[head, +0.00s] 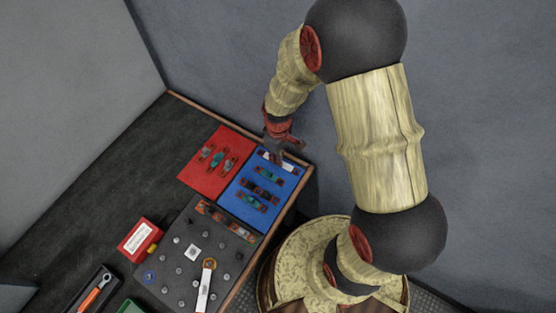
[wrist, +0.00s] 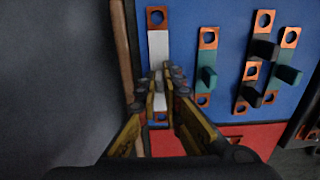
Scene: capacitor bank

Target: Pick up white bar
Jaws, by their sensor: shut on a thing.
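The white bar (wrist: 158,46) has copper ends with holes. In the wrist view it runs upright over the blue mat (wrist: 205,14), close to the mat's left edge. My gripper (wrist: 160,84) is shut on it around its lower middle part, and the fingers hide some of that part. In the head view my gripper (head: 279,147) is at the far end of the blue mat (head: 236,203), with the white bar (head: 288,166) beneath it. I cannot tell whether the bar touches the mat or is slightly raised.
Teal bars (wrist: 208,60) and a dark bar (wrist: 253,75) lie beside it on the blue mat. A red mat (head: 200,184) with several bars adjoins it. A grey panel with studs (head: 208,245) is nearer. A wall stands close beyond the table's wooden edge (head: 204,105).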

